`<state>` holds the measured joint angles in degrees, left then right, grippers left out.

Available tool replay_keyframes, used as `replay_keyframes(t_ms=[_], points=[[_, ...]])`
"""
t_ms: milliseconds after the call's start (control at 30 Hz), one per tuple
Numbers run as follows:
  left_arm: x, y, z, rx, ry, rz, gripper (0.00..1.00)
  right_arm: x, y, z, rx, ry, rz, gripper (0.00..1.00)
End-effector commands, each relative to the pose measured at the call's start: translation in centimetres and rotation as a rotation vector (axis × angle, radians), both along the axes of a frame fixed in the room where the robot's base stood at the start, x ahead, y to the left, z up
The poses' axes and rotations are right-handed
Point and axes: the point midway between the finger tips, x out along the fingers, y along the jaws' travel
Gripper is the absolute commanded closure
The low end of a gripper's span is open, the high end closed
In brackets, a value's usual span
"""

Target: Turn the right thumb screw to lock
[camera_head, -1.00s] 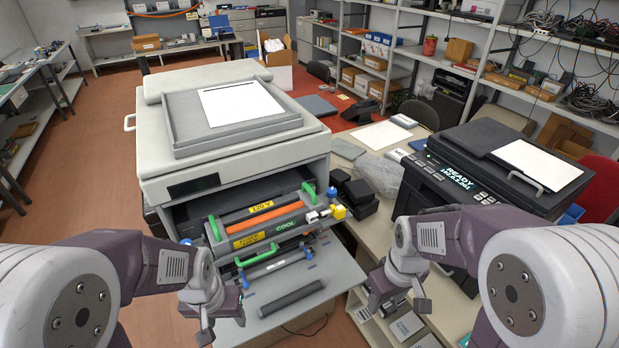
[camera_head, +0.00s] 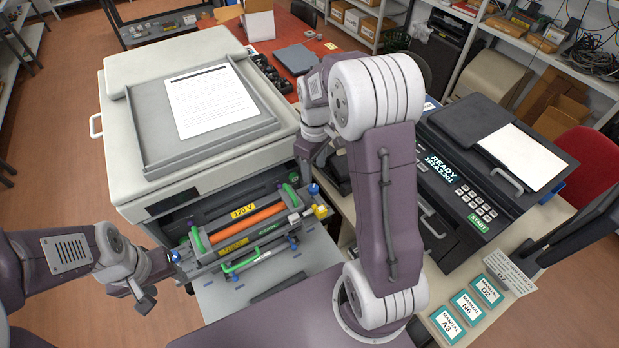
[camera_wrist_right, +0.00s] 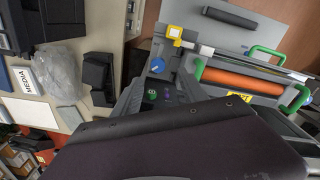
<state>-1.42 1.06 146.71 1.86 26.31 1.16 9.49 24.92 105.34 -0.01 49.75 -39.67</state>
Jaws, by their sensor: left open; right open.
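The printer's front (camera_head: 300,265) is open. Its inner unit carries an orange roller (camera_head: 250,222) and green handles. A blue thumb screw (camera_head: 313,189) sits at the unit's right end, behind a yellow block (camera_head: 321,212). My left gripper (camera_head: 142,293) is open, left of the unit, near the left blue knob (camera_head: 174,256). My right forearm hides the area behind it.
A grey tray (camera_head: 225,295) juts out below the unit, with a dark roller (camera_head: 280,287) on it. A black printer (camera_head: 450,215) stands on the table at right. Manuals (camera_head: 468,306) lie at front right. My right forearm crosses the middle of the view.

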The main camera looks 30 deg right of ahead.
Motion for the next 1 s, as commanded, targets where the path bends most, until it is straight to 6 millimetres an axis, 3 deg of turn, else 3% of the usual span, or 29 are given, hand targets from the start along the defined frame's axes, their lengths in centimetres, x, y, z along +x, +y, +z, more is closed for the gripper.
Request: replay_keyframes(t_ms=[133, 500, 833, 867, 1000], points=[[0.0, 0.0, 0.6, 0.0, 0.0, 0.0, 0.46, -0.1, 0.0, -1.5, 0.001, 0.005, 0.0, 0.5], [0.0, 0.0, 2.8, 0.0, -0.001, 0.0, 0.46, 0.0, 0.0, -8.3, 0.001, 0.004, 0.0, 0.5], [0.0, 0.0, 2.8, 0.0, 0.0, 0.0, 0.46, 0.1, 0.0, -9.2, 0.001, -0.001, 0.0, 0.5], [0.0, 0.0, 2.8, 0.0, 0.0, 0.0, 0.46, 0.1, 0.0, -9.2, 0.001, -0.001, 0.0, 0.55], [0.0, 0.0, 2.8, 0.0, 0.0, 0.0, 0.46, 0.1, 0.0, -9.2, 0.001, -0.001, 0.0, 0.94]])
